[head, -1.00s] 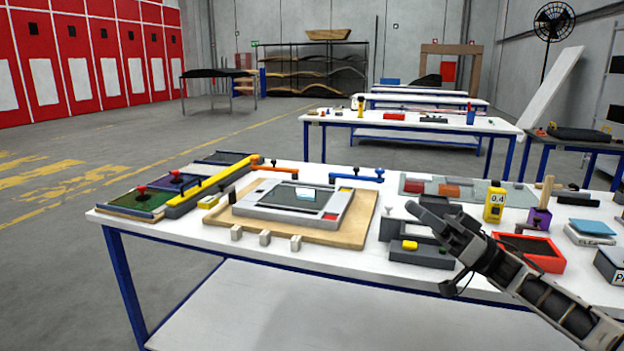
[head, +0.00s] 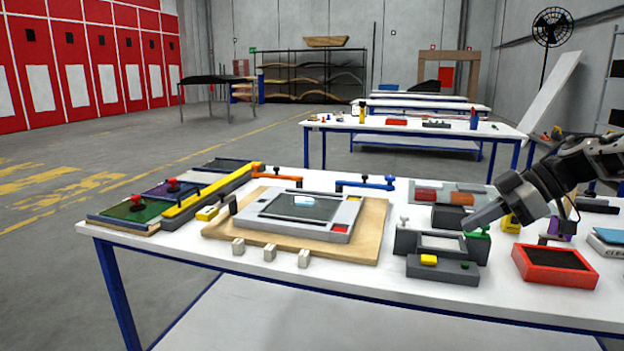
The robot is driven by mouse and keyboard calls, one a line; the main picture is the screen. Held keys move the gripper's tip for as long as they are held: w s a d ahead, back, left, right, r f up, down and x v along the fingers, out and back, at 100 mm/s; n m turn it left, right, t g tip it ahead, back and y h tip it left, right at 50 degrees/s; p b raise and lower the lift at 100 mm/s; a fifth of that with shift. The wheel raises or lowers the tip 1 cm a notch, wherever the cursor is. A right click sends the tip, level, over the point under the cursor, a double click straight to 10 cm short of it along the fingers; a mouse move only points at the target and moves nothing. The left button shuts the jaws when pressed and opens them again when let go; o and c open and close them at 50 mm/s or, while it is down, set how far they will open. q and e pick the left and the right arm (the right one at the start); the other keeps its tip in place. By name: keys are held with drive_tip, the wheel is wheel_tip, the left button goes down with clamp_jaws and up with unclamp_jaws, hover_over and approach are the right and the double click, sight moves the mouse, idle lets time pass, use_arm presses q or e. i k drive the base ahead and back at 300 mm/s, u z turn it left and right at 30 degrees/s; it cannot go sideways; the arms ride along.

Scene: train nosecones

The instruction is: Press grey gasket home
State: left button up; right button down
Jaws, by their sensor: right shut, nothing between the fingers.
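The grey frame-shaped panel (head: 262,228) lies on a wooden board (head: 372,240) in the middle of the white table. It surrounds a dark window with a small pale blue piece (head: 304,201) on it. I cannot tell which part is the grey gasket or whether it is seated. My right gripper (head: 470,225) is shut and empty. It comes in from the right, its tip over the right part of a dark grey fixture (head: 440,268) with a yellow button; contact there cannot be told. My left gripper is not in view.
A red tray (head: 553,280) stands right of the fixture. Small pale blocks (head: 270,252) sit along the board's front edge. A yellow bar (head: 212,190) and coloured panels (head: 138,209) lie at the left. Orange (head: 276,177) and blue (head: 364,184) handles stand behind the board.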

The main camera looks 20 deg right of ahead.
sight(287, 189)
drive_tip(key=i, duration=1.75)
